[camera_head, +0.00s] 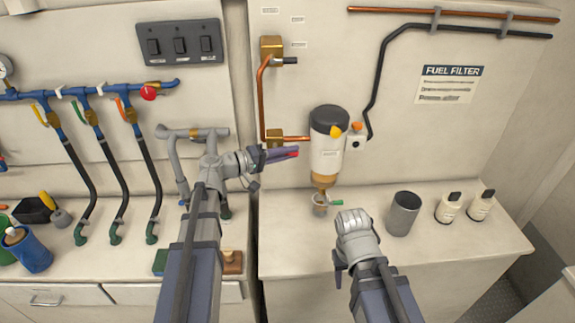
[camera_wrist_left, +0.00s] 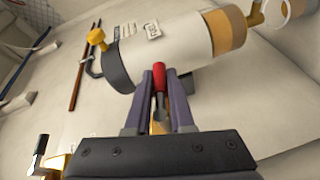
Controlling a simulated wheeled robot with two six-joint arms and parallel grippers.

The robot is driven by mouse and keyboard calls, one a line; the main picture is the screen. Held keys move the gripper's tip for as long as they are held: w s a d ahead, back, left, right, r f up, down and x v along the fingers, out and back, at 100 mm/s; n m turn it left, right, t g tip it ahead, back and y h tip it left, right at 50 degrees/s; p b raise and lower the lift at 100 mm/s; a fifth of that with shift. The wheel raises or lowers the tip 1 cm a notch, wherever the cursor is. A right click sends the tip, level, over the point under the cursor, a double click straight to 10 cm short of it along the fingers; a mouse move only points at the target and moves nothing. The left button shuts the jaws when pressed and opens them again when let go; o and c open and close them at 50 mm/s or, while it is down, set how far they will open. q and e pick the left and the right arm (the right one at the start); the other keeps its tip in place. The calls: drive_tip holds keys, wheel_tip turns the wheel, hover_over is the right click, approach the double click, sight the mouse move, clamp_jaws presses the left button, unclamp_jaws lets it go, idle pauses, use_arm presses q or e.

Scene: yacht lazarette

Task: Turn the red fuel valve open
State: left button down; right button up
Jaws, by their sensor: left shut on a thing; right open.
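The red valve handle (camera_wrist_left: 159,78) is between the two fingers of my left gripper (camera_wrist_left: 161,95) in the left wrist view, with a brass stem below it. In the head view my left gripper (camera_head: 284,153) is shut on it, and only a bit of red (camera_head: 294,154) shows at the fingertips. A brass block (camera_head: 274,138) on the copper pipe is just behind the gripper. The valve's body is mostly hidden by the gripper. My right gripper (camera_head: 339,266) is over the counter at lower centre, apart from the valve; its fingers are mostly hidden.
The white fuel filter (camera_head: 327,150) with a dark cap stands close right of my left gripper. Below it is a small clear cup (camera_head: 320,204). A grey canister (camera_head: 403,214) and two white bottles (camera_head: 448,207) stand to the right. Hoses (camera_head: 115,175) hang at the left.

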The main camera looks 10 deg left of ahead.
use_arm(q)
drive_tip(key=shift+r+n+t+h+b, duration=0.35)
drive_tip(key=shift+t+h+b, duration=0.35)
drive_tip(key=shift+b, duration=0.5)
drive_tip(key=c, duration=0.8)
unclamp_jaws()
drive_tip(key=v, duration=0.7)
drive_tip(key=shift+s+a+b, duration=0.25)
drive_tip(key=shift+a+b, duration=0.05)
drive_tip(key=shift+b, duration=0.05)
